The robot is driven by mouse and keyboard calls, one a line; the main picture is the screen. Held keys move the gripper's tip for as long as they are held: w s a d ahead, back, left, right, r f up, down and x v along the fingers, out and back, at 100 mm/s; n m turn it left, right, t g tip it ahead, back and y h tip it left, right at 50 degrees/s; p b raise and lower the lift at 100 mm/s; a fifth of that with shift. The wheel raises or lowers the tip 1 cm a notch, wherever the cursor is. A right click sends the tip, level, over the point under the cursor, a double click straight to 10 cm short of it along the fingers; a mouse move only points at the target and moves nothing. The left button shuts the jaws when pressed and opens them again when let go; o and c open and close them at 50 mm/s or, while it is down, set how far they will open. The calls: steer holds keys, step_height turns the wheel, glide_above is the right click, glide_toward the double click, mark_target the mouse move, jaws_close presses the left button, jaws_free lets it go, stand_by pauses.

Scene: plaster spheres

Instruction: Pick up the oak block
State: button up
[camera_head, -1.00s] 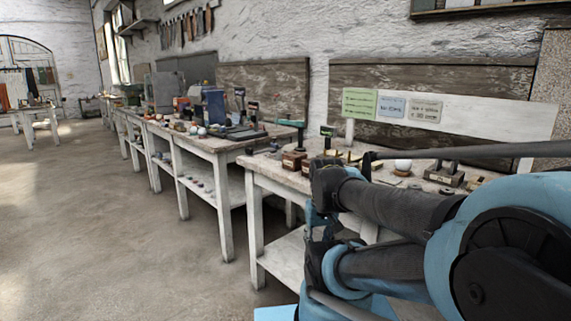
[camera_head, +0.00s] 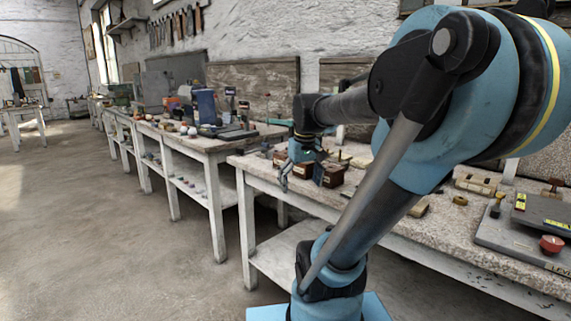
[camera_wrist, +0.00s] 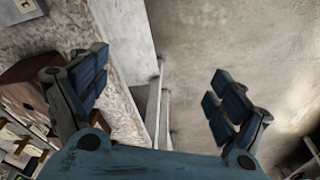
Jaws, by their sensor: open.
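My gripper (camera_wrist: 158,88) is open in the wrist view, with nothing between its blue-padded fingers; bare floor and the table edge show behind the gap. In the head view my gripper (camera_head: 292,172) is at the near left end of the right-hand table, close to two brown wooden blocks. One brown block (camera_head: 328,174) stands just right of it, and the other (camera_head: 303,170) is partly hidden by it. A brown block (camera_wrist: 20,88) shows beside the left finger in the wrist view. I cannot tell which block is oak.
The speckled table top (camera_head: 385,212) carries small tools and a grey plate (camera_head: 525,232) with a red knob at the right. Another cluttered table (camera_head: 215,143) stands to the left beyond a gap. The floor (camera_head: 110,240) at left is clear.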

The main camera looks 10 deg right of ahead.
steer(key=w+r+n, duration=0.2)
steer(key=w+r, duration=0.9)
steer(key=w, duration=0.5)
step_height(320, 180, up, 4)
steer(key=n, duration=0.3)
glide_above(285, 157)
steer(key=w+d, duration=0.2)
steer(key=w, duration=0.2)
steer(key=shift+g+y, duration=0.3)
steer(key=f, duration=0.7)
steer(key=w+a+f, duration=0.1)
steer(key=f, duration=0.3)
steer(key=shift+f, duration=0.25)
steer(key=f, duration=0.4)
steer(key=shift+w+d, duration=0.15)
steer(key=shift+w, duration=0.05)
steer(key=shift+w+f, duration=0.1)
steer(key=shift+f, duration=0.5)
steer(key=c, duration=1.3)
